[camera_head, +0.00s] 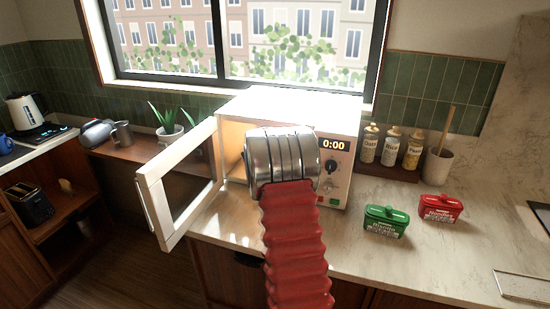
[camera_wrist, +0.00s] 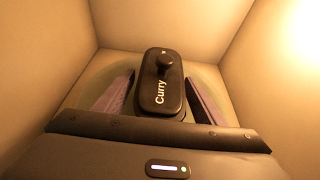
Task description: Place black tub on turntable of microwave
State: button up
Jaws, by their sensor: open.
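The black tub (camera_wrist: 171,88), with a knobbed lid marked "Curry", stands upright inside the microwave in the wrist view. It is on the round glass turntable (camera_wrist: 90,88), near its middle as far as I can see. My gripper (camera_wrist: 159,77) is open, with one finger on each side of the tub and a visible gap on both sides. The underside of the tub is hidden. In the head view the microwave (camera_head: 300,102) has its door (camera_head: 151,205) wide open to the left. My arm reaches into it and hides the tub and turntable.
A green tub (camera_head: 386,221) and a red tub (camera_head: 440,208) stand on the counter (camera_head: 350,250) to the right. Several bottles (camera_head: 391,146) and a utensil pot (camera_head: 438,165) are behind them. The microwave walls are close around my gripper.

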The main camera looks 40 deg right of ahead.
jog(key=shift+s+a+r, duration=0.25)
jog(key=shift+a, duration=0.25)
jog(key=s+a, duration=0.1)
jog(key=a, duration=0.2)
jog(key=s+a, duration=0.2)
jog(key=a, duration=0.2)
jog(key=s+a, duration=0.2)
jog(key=a, duration=0.1)
jog(key=shift+s+a, duration=0.25)
jog(key=shift+a, duration=0.1)
jog(key=s+a+r+m+g+y, duration=0.2)
jog(key=s+a+r+m, duration=0.7)
jog(key=s+a+m, duration=0.4)
jog(key=s+a+m+y, duration=0.3)
jog(key=s+a, duration=0.2)
jog(key=a, duration=0.5)
jog(key=s+a+f+m+t+y, duration=0.1)
jog(key=s+a+m+y, duration=0.2)
jog(key=a, duration=0.7)
jog(key=s+a+f+m+y, duration=0.1)
jog(key=s+a+m+y, duration=0.3)
jog(key=s+a, duration=0.4)
jog(key=shift+a, duration=1.25)
